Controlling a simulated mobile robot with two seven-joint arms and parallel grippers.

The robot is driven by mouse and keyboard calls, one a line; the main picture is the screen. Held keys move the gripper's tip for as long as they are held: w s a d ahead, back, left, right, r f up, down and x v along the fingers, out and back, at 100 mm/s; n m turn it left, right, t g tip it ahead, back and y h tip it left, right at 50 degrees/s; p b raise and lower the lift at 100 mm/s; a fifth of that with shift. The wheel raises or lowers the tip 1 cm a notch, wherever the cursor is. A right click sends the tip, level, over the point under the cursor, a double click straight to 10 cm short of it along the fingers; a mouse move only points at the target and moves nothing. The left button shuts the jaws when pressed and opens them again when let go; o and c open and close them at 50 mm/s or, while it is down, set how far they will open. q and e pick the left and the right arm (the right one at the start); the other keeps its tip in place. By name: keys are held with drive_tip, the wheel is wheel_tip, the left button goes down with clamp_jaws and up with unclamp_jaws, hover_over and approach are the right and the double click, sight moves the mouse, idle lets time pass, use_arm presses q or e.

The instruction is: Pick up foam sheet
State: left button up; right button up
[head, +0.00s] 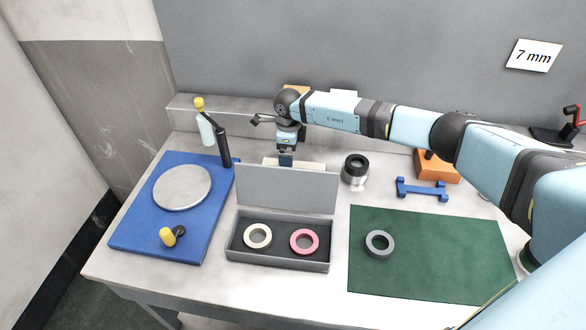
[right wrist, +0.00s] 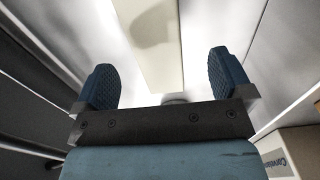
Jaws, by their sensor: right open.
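A cream slab that looks like the foam sheet (head: 313,166) lies on the table behind the raised lid of the grey case. The lid hides part of it. My right gripper (head: 286,160) points down over it, with the arm reaching in from the right. In the right wrist view my right gripper (right wrist: 165,82) is open, its two blue ridged fingers wide apart. The cream sheet (right wrist: 160,65) runs between them, with a dark shadow on it and clear gaps on both sides. I cannot tell the height of the fingertips above the table. My left gripper is not in view.
The open grey case (head: 280,262) holds a cream ring and a pink ring. A black-and-silver cylinder (head: 355,172), a blue bracket (head: 422,190) and an orange block (head: 440,168) stand right of the gripper. A blue mat (head: 135,230) is left, a green mat (head: 430,270) right.

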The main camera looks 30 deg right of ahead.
drive_tip(key=shift+s+a+f+p, duration=0.1)
drive_tip(key=shift+s+f+p, duration=0.1)
drive_tip(key=shift+f, duration=1.2)
drive_tip(key=shift+s+a+f+p, duration=0.1)
drive_tip(key=shift+s+f, duration=0.05)
drive_tip(key=shift+f, duration=1.2)
drive_tip(key=c, duration=1)
drive_tip(key=shift+r, duration=0.1)
